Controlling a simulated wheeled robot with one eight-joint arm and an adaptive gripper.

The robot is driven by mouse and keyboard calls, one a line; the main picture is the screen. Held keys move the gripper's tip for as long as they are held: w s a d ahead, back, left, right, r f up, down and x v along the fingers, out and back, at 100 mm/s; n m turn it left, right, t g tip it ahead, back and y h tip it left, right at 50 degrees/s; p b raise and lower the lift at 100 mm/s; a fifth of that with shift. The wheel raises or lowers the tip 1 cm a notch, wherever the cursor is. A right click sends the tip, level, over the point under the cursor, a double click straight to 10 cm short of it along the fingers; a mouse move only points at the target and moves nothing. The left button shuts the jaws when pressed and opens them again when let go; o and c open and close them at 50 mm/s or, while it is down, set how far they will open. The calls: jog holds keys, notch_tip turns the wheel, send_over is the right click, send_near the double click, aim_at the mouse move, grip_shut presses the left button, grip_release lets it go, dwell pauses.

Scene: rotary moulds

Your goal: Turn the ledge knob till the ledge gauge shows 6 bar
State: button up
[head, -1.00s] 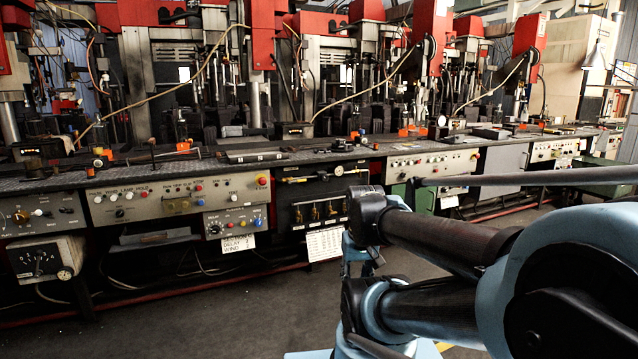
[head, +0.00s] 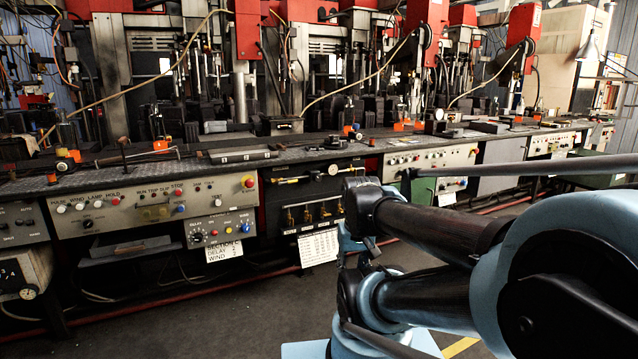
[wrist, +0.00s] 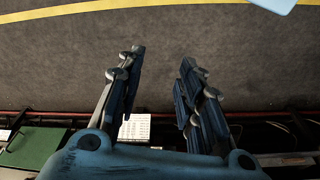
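A small round white-faced gauge (head: 333,169) sits on a brass pipe at the top of the black panel (head: 275,205) in the head view. A round pale dial (head: 439,114) stands on the bench top further right. I cannot tell which is the ledge gauge, and both readings are too small to make out. I cannot single out the ledge knob; brass valve handles (head: 308,214) hang below the pipe. My gripper (wrist: 160,58) shows in the wrist view with its fingers spread and nothing between them, over the floor. It cannot be made out in the head view.
The long dark bench (head: 190,168) runs across the view, with a grey control panel (head: 150,205) of knobs and lamps at left. Red-and-grey machines stand behind it. A red pipe (head: 262,272) runs low along its front. Grey floor (head: 215,310) before it is clear.

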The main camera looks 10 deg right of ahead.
jog(key=o, duration=0.3)
jog(key=shift+s+r, duration=0.2)
jog(key=shift+s, duration=0.05)
jog(key=shift+o, duration=0.2)
jog(key=w+a+r+m+t+y, duration=0.25)
jog(key=w+m, duration=0.25)
jog(key=w, duration=0.6)
jog(key=w+a+r+m+t+y, duration=0.25)
jog(key=w+m, duration=0.25)
jog(key=w, duration=0.6)
jog(key=w+a+r+m+t+y, duration=0.2)
jog(key=w+a+r+m, duration=0.15)
jog(key=w, duration=0.75)
jog(key=m+t+h, duration=0.1)
jog(key=m+t, duration=0.7)
jog(key=m, duration=1.1)
send_near(319, 179)
jog(key=x, duration=0.9)
jog(key=shift+w+a, duration=0.15)
jog(key=shift+w, duration=0.05)
jog(key=c, duration=1.1)
